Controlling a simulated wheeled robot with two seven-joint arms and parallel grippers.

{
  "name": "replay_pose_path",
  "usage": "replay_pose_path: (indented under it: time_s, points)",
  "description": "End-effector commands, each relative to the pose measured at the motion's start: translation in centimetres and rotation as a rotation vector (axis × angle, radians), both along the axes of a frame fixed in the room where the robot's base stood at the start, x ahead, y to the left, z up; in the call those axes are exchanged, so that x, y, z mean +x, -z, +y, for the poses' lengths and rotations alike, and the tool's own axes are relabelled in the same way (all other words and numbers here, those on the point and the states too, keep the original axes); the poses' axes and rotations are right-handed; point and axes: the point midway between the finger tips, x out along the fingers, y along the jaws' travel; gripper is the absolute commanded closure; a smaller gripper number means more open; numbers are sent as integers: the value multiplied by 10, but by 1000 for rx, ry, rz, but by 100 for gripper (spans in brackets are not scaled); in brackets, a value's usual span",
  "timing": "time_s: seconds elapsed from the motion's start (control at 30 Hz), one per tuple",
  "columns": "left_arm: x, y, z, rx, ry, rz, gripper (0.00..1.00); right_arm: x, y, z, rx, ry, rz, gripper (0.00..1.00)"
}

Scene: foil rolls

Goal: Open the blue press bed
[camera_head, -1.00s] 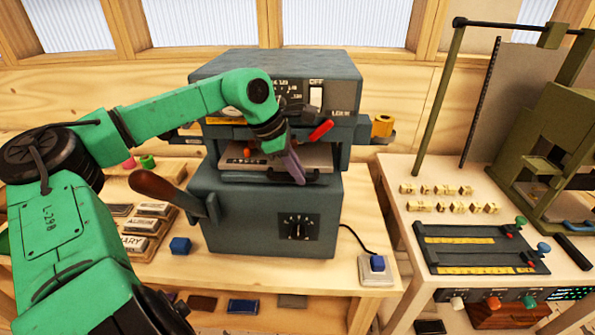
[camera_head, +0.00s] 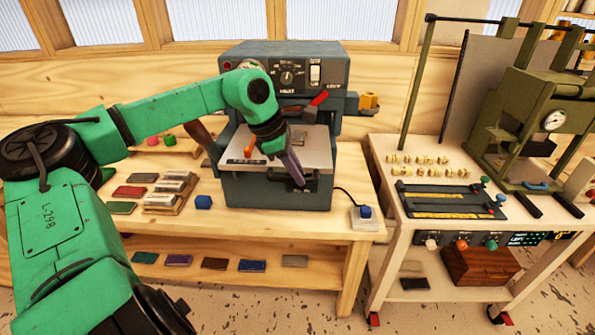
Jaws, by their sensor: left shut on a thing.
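The blue-grey press (camera_head: 335,72) stands on the wooden bench. Its bed (camera_head: 318,150), a pale plate with a dark front edge, projects forward from the opening under the head. My left gripper (camera_head: 296,177) reaches down over the bed's front edge. It is shut at the dark bed handle (camera_head: 311,181); its fingers hide much of the contact. My right gripper is out of view.
Type blocks in a wooden tray (camera_head: 167,195) lie left. A white cart (camera_head: 383,192) with gold pieces and an olive press (camera_head: 525,125) stand right.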

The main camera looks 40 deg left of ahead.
Motion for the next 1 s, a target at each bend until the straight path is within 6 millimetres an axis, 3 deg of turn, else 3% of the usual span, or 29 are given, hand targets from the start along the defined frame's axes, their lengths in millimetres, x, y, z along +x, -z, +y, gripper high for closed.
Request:
replay_pose_path:
  time_s: [0.43, 0.47, 0.5, 0.83, 1.0]
  points:
    - [1, -3, 0, -1, -1, -6, 100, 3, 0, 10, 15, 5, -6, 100]
    - [1, -3, 0, 0, -2, -7, 79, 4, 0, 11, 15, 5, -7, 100]
    - [1, -3, 0, 0, -2, -7, 70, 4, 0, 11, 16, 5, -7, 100]
    - [0, -4, 1, -1, -1, -6, 70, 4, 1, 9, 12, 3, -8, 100]
    - [-10, -29, 7, 1, -2, -14, 70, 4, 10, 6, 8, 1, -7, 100]
